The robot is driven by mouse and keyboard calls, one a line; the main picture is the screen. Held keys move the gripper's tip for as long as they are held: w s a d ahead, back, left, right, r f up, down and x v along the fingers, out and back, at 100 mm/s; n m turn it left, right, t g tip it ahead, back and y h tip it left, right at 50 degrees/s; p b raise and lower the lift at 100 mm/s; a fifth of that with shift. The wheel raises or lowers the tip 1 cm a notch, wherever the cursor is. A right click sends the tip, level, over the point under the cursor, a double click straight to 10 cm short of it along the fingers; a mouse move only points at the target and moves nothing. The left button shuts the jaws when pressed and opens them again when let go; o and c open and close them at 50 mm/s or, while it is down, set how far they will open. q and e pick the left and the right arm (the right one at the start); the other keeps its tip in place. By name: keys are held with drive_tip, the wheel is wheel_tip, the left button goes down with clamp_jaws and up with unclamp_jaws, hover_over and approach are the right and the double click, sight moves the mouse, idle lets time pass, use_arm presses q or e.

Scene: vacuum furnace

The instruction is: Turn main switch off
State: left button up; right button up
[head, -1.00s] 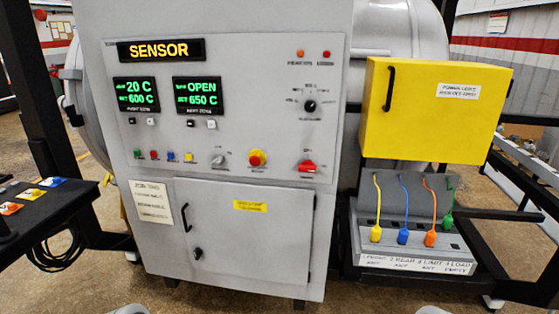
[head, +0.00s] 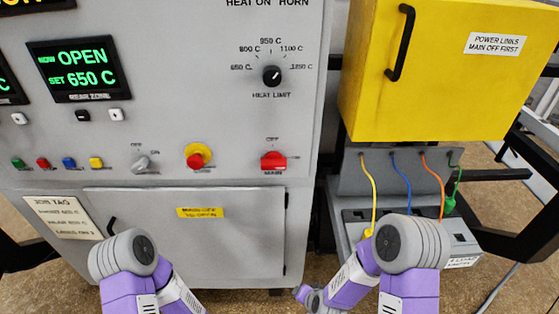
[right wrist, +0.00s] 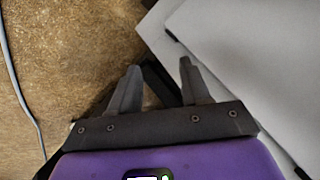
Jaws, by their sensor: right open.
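The main switch (head: 273,161) is a red handle at the lower right of the grey control panel. "MAIN" is printed below it and "OFF" above it. Its handle looks level, with small print to its right. My right gripper (right wrist: 157,84) shows in the right wrist view, with its two dark fingers apart and nothing between them. It is apart from the switch, over the floor and a light grey surface. In the head view my right arm is low at the bottom, right of centre. My left arm is at the bottom left, and its gripper is not seen.
A red button on a yellow collar (head: 198,156) and a grey knob (head: 142,163) sit left of the switch. The heat limit dial (head: 272,76) is above. A yellow box (head: 440,100) juts out at right, above coloured cables. A cabinet door (head: 240,235) is below.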

drive_tip(key=w+a+r+m+t+p, duration=0.1)
drive_tip(key=w+a+r+m+t, duration=0.2)
drive_tip(key=r, duration=0.5)
drive_tip(key=w+a+r+m+t, duration=0.1)
drive_tip(key=w+r+t, duration=0.2)
drive_tip(key=w+r, duration=0.35)
drive_tip(key=m+t+h+p, duration=0.1)
drive_tip(key=m+t+h, duration=0.1)
drive_tip(key=m+t, duration=0.5)
approach(274, 168)
drive_tip(key=w+g, duration=0.1)
drive_tip(key=w, duration=0.1)
drive_tip(key=shift+m, duration=0.4)
drive_tip(key=w, duration=0.7)
drive_tip(key=shift+w+r, duration=0.35)
drive_tip(key=shift+r, duration=0.05)
drive_tip(key=shift+c, duration=0.2)
drive_tip(key=shift+s, duration=0.1)
clamp_jaws()
